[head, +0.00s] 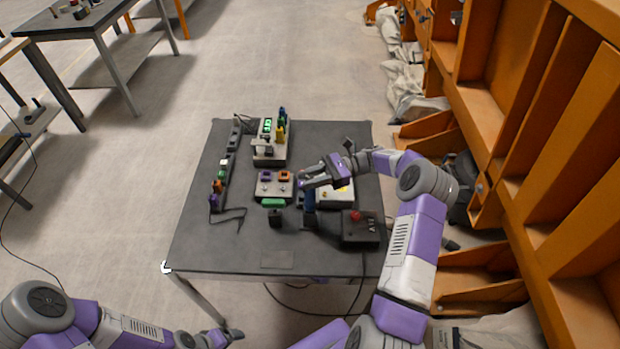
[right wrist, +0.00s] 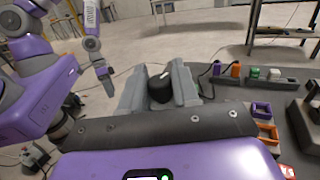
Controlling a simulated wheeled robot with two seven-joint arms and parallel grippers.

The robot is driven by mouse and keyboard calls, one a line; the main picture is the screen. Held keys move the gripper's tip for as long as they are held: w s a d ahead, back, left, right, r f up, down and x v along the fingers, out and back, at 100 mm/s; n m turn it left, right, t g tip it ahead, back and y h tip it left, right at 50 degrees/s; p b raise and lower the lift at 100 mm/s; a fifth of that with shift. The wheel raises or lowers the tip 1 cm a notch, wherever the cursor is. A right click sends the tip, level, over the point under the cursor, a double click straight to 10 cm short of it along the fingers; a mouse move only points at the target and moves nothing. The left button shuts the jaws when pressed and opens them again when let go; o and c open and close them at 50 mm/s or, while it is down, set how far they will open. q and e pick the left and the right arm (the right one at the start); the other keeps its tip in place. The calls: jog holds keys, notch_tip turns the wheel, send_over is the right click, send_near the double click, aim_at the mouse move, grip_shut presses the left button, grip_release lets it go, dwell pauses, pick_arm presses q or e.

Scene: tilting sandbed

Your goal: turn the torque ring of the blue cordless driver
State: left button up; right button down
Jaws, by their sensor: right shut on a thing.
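The blue cordless driver (head: 309,201) stands on the dark table, right of the middle, partly hidden under my right gripper. My right gripper (head: 308,183) is over its top. In the right wrist view, the gripper's two grey fingers (right wrist: 160,90) are shut on a round black part (right wrist: 160,88) with a light mark on top; I take it for the driver's torque ring. The driver's body is hidden there. My left gripper (head: 215,338) is low at the left, off the table and away from the driver; its finger gap is too small to judge.
The dark table (head: 220,255) holds a box with a red button (head: 360,228), a grey box with purple and orange sockets (head: 273,187), a unit with a green display (head: 267,150) and a power strip (head: 226,170) with coloured plugs. The table's front left is clear. Orange shelving (head: 500,100) stands right.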

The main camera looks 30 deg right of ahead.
jog(key=c, duration=1)
grip_release()
jog(key=shift+o, duration=0.2)
jog(key=s+d, duration=0.1)
jog(key=d, duration=0.6)
jog(key=shift+d, duration=0.25)
jog(key=shift+s, duration=0.1)
